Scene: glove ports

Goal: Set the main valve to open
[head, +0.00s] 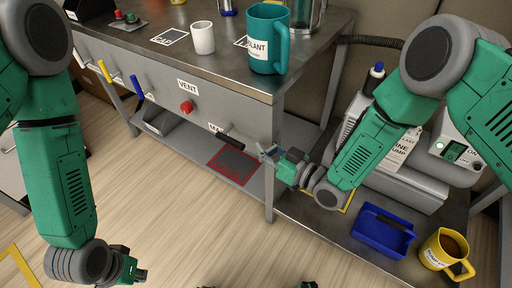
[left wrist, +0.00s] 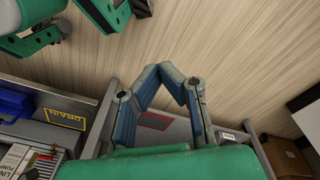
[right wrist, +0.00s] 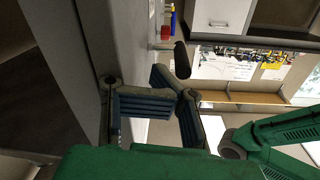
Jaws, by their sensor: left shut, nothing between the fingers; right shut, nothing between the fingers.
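The main valve's black handle (head: 231,142) sticks out from the front panel under a label (head: 216,128) that is only partly readable as "MA". The handle also shows in the right wrist view (right wrist: 182,60), just past the fingers. My right gripper (head: 265,152) is shut and empty, to the right of the handle near the table's corner leg, with a small gap between them. It also shows in the right wrist view (right wrist: 172,85). My left gripper (head: 142,275) is shut and empty, low over the floor, far from the valve; its fingers meet in the left wrist view (left wrist: 167,75).
Along the panel (head: 160,85) are a red VENT knob (head: 187,106), a blue lever (head: 137,88) and a yellow lever (head: 104,71). A teal mug (head: 267,45) and white cup (head: 202,38) stand above. A blue tray (head: 382,230) and yellow mug (head: 444,249) are at right.

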